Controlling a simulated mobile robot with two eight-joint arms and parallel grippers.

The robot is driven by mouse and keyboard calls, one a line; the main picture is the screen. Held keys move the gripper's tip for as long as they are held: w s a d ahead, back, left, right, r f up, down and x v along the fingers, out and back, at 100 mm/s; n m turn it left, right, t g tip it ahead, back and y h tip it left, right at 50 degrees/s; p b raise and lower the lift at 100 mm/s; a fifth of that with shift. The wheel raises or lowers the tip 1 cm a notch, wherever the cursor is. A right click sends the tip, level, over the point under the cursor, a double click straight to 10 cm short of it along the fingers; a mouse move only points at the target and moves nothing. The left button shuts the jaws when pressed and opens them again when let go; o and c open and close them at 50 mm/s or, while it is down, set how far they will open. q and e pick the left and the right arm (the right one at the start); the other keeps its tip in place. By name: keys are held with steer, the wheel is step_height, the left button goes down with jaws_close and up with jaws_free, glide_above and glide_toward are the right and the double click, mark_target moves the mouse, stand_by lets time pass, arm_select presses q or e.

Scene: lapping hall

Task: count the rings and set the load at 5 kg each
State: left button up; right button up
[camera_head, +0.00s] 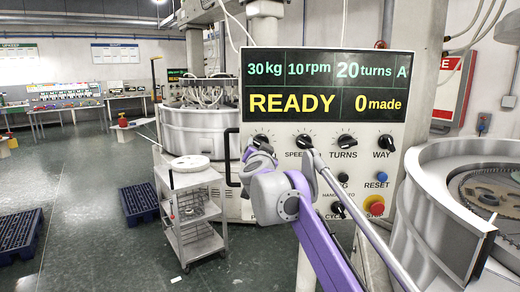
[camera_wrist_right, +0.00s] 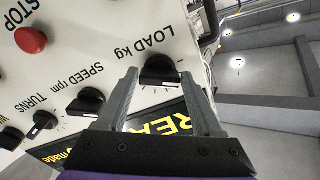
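The control panel (camera_head: 326,75) reads 30 kg, 10 rpm, 20 turns, A, READY and 0 made. My right gripper (camera_head: 258,150) is at the panel's lower left, covering the load label in the head view. In the right wrist view, upside down, its fingers (camera_wrist_right: 159,75) are open on both sides of the black LOAD kg knob (camera_wrist_right: 160,70), with small gaps beside it. Whether they touch it is unclear. Toothed discs lie in the round machine (camera_head: 488,190) at right; I cannot make out separate rings to count. My left gripper is out of view.
SPEED (camera_head: 302,141), TURNS (camera_head: 343,141) and WAY (camera_head: 383,142) knobs sit right of the load knob. Below are a blue RESET button (camera_head: 376,202) and a red stop button (camera_head: 376,208). A grey cart (camera_head: 192,205) and blue pallets (camera_head: 139,203) stand on the left floor.

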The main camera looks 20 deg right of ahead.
steer(key=o, duration=0.3)
steer(key=shift+o, duration=0.2)
steer(key=b+v, duration=0.2)
steer(key=v, duration=0.9)
